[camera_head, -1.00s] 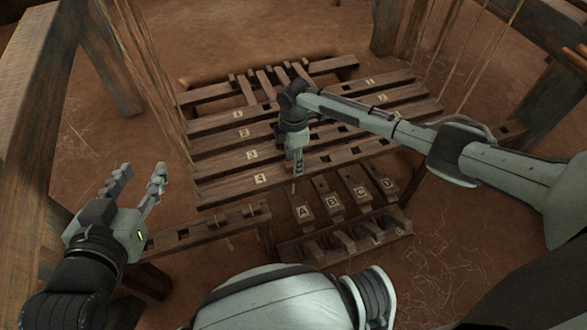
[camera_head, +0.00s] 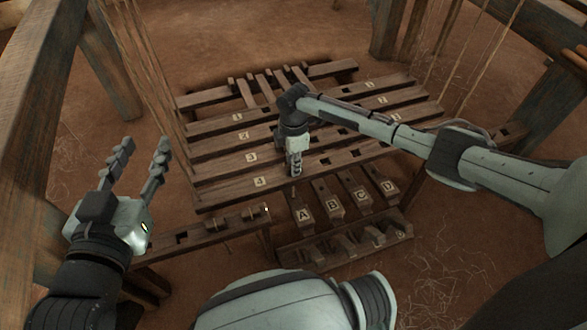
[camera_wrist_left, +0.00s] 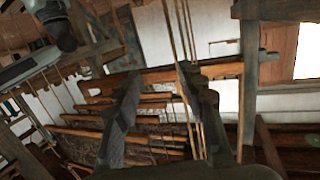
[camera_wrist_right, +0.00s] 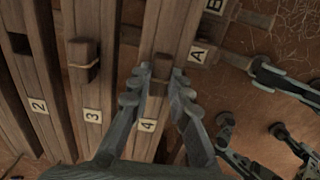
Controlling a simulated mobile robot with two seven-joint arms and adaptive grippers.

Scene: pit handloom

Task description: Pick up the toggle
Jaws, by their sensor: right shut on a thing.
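My right gripper (camera_head: 295,172) points down at the plank marked 4 (camera_head: 228,188). In the right wrist view its fingers (camera_wrist_right: 160,72) are shut on a small brown wooden block, the toggle (camera_wrist_right: 159,87), at the plank marked 4. The fingers hide its sides, and I cannot tell whether it is clear of the plank. In the head view the toggle is hidden by the gripper. My left gripper (camera_head: 140,150) is open and empty at the left, apart from the planks. Its spread fingers also show in the left wrist view (camera_wrist_left: 165,95).
Another wooden block (camera_wrist_right: 83,57) with a light band stands on the plank marked 3. Short bars lettered A to D (camera_head: 333,201) lie in front, above a notched rack (camera_head: 345,243). A narrow slotted rail (camera_head: 205,233) is at left. Posts and hanging cords flank the planks.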

